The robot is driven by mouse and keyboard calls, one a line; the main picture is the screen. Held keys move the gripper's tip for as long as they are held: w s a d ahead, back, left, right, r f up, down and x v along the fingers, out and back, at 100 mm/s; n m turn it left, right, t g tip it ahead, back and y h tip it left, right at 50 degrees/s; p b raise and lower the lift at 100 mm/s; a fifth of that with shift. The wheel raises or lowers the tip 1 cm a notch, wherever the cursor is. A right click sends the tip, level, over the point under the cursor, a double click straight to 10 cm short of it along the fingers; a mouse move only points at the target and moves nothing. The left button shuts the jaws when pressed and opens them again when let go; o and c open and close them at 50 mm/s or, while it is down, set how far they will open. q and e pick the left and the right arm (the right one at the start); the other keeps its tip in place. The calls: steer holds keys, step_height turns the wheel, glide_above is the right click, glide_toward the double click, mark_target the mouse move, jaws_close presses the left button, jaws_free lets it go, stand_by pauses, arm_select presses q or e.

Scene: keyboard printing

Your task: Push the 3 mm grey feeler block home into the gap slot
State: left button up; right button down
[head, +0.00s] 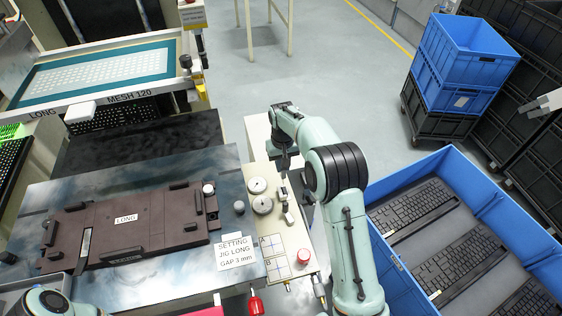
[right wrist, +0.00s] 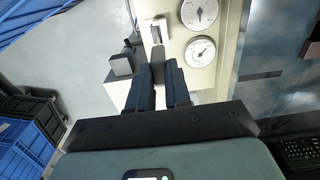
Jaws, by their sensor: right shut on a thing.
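My right gripper (head: 283,163) points down beside the cream panel at the right edge of the steel table. In the right wrist view its dark fingers (right wrist: 160,72) are closed around a narrow grey piece (right wrist: 157,70), apparently the feeler block. The block is too small and covered to make out in the head view. The brown jig (head: 150,220) marked LONG lies flat on the table, left of this gripper. A label (head: 236,252) reads setting jig long, gap 3 mm. I cannot make out the gap slot for certain. My left gripper is outside the view; only part of its arm shows bottom left.
The cream panel (head: 297,243) carries two round dials (head: 258,185), small fittings (head: 289,214) and a red button (head: 303,257). A blue crate (head: 382,193) of keyboards stands at right. A screen printing frame (head: 100,75) is at back left. Open floor lies beyond the arm.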

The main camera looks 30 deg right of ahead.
mark_target(283, 175)
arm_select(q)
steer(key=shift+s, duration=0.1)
arm_select(e)
steer(key=shift+s, duration=0.15)
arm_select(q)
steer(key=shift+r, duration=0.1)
arm_select(e)
steer(key=shift+f, duration=0.6)
steer(key=shift+f+b, duration=0.45)
steer(key=shift+f, duration=1.35)
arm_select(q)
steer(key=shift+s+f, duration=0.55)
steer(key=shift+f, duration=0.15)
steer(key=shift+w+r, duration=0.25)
arm_select(e)
steer(key=shift+f, duration=0.45)
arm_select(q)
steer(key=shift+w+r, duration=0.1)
